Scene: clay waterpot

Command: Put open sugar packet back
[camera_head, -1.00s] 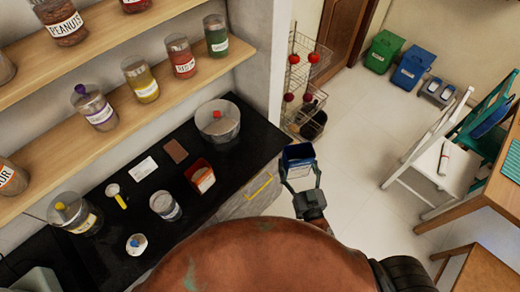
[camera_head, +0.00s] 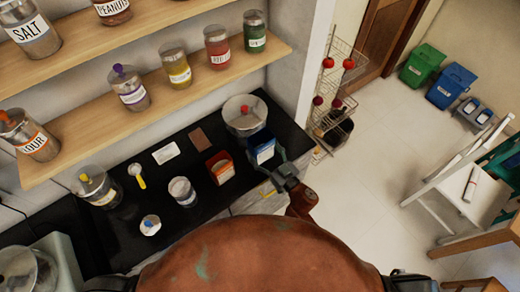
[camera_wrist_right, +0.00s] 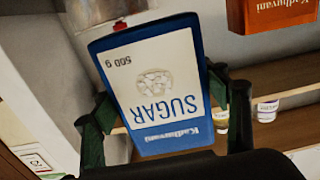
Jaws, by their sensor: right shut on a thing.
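The blue sugar packet (camera_head: 262,150) is at the right end of the black counter (camera_head: 190,220), beside a red-orange packet (camera_head: 220,167). My right gripper (camera_head: 270,162) is shut on it. In the right wrist view the packet (camera_wrist_right: 155,85) shows its white SUGAR label upside down between the fingers (camera_wrist_right: 165,110). The packet's open end cannot be made out. I cannot tell whether its base touches the counter. My left gripper is not in view.
A large metal pot (camera_head: 244,115) stands just behind the packet. A small tin (camera_head: 182,191), a jar (camera_head: 150,225) and a yellow-handled spoon (camera_head: 138,175) are further left. Shelves of labelled jars (camera_head: 178,65) overhang the counter. A wire rack (camera_head: 335,90) stands to the right.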

